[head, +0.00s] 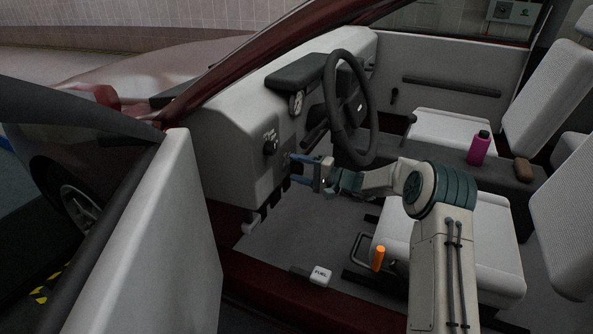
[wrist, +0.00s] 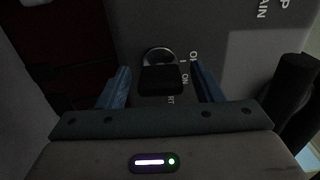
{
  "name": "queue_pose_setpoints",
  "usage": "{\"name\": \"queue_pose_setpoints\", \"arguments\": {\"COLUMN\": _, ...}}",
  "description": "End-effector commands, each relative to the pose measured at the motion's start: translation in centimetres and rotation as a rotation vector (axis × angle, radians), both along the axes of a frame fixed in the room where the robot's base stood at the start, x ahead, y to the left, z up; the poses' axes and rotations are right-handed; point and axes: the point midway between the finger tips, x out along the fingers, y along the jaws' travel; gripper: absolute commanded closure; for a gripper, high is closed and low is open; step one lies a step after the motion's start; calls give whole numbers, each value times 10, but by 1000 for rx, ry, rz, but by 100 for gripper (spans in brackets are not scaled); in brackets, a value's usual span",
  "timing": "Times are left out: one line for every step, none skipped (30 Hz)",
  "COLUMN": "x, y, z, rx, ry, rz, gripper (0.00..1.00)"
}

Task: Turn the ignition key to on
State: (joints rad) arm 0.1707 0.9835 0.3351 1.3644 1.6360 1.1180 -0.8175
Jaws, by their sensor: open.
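The ignition key (wrist: 160,80) has a dark head and sits in a round metal lock on the grey dash panel. Labels beside it show "ON" and parts of other words. In the wrist view my gripper (wrist: 162,82) is open, with one blue finger on each side of the key head and a gap to each. I cannot tell how deep the key head lies between the fingers. In the head view my gripper (head: 303,167) reaches to the dash below the steering wheel, and the key is not clearly visible there.
The steering wheel (head: 350,108) is just right of and above my gripper. A dark knob (head: 270,143) is on the dash to the left. A dark cylinder (wrist: 292,82) stands close on the right in the wrist view. The open door (head: 155,240) is at left.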

Motion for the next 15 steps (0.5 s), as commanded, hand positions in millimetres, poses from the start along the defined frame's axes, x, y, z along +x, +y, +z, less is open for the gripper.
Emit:
{"name": "queue_pose_setpoints", "arguments": {"x": 1, "y": 3, "z": 0, "rx": 0, "ry": 0, "rz": 0, "gripper": 40}}
{"name": "queue_pose_setpoints", "arguments": {"x": 2, "y": 3, "z": 0, "rx": 0, "ry": 0, "rz": -1, "gripper": 40}}
{"name": "queue_pose_setpoints", "arguments": {"x": 2, "y": 4, "z": 0, "rx": 0, "ry": 0, "rz": -1, "gripper": 40}}
{"name": "queue_pose_setpoints", "arguments": {"x": 2, "y": 5, "z": 0, "rx": 1, "ry": 0, "rz": -1, "gripper": 40}}
{"name": "queue_pose_setpoints", "arguments": {"x": 2, "y": 5, "z": 0, "rx": 0, "ry": 0, "rz": -1, "gripper": 40}}
{"name": "queue_pose_setpoints", "arguments": {"x": 2, "y": 5, "z": 0, "rx": 0, "ry": 0, "rz": -1, "gripper": 40}}
{"name": "queue_pose_setpoints", "arguments": {"x": 2, "y": 5, "z": 0, "rx": 0, "ry": 0, "rz": -1, "gripper": 40}}
{"name": "queue_pose_setpoints", "arguments": {"x": 2, "y": 5, "z": 0, "rx": 0, "ry": 0, "rz": -1, "gripper": 40}}
{"name": "queue_pose_setpoints", "arguments": {"x": 2, "y": 5, "z": 0, "rx": 0, "ry": 0, "rz": -1, "gripper": 40}}
{"name": "queue_pose_setpoints", "arguments": {"x": 2, "y": 5, "z": 0, "rx": 0, "ry": 0, "rz": -1, "gripper": 40}}
{"name": "queue_pose_setpoints", "arguments": {"x": 2, "y": 6, "z": 0, "rx": 0, "ry": 0, "rz": -1, "gripper": 40}}
{"name": "queue_pose_setpoints", "arguments": {"x": 2, "y": 6, "z": 0, "rx": 0, "ry": 0, "rz": 0, "gripper": 51}}
{"name": "queue_pose_setpoints", "arguments": {"x": 2, "y": 6, "z": 0, "rx": 0, "ry": 0, "rz": 0, "gripper": 59}}
{"name": "queue_pose_setpoints", "arguments": {"x": 2, "y": 6, "z": 0, "rx": 0, "ry": 0, "rz": 0, "gripper": 68}}
{"name": "queue_pose_setpoints", "arguments": {"x": 2, "y": 6, "z": 0, "rx": 0, "ry": 0, "rz": 0, "gripper": 79}}
